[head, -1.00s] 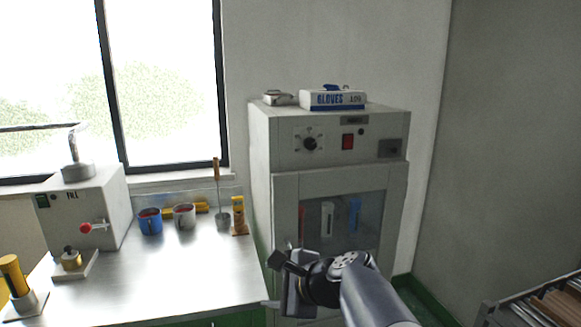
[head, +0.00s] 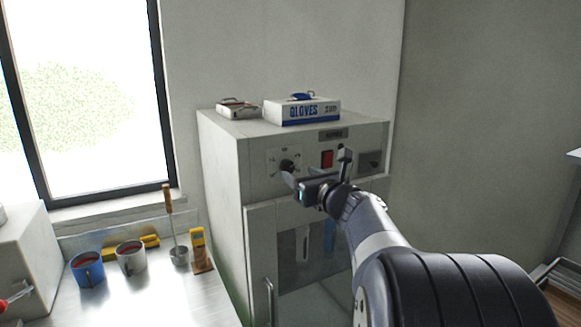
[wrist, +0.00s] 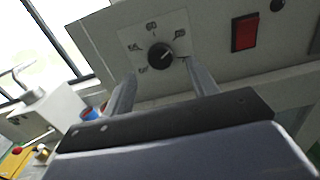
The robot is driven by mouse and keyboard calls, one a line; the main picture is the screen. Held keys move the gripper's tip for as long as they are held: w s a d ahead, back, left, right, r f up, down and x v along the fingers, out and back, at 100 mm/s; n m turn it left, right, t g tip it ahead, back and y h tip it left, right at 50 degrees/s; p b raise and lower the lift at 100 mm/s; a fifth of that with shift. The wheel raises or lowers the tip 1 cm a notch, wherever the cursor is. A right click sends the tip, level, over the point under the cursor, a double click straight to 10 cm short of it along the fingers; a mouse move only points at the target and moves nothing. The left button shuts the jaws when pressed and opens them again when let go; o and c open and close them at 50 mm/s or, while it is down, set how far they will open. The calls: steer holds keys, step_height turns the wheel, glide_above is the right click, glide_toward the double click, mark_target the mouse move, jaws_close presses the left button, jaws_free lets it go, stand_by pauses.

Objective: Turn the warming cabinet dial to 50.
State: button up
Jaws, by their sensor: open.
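The warming cabinet (head: 222,165) is a tall grey box with a glass door, right of the bench. In the wrist view the dial (wrist: 160,56) shows whole, on a pale scale plate with marks too small to read. A light pointer line on the knob points to the upper right. My gripper (head: 316,166) is open and empty in front of the panel. In the wrist view its two fingers point toward the dial, one either side below it, apparently not touching it.
A red switch (head: 327,159) sits right of the dial. A gloves box (head: 302,112) and a small white item (head: 238,109) lie on the cabinet top.

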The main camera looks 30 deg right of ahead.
mark_target(289, 167)
steer(key=shift+w+a+p, duration=0.15)
steer(key=shift+w+p, duration=0.2)
steer(key=shift+w, duration=2.15)
steer(key=shift+c, duration=0.3)
steer(key=c, duration=0.9)
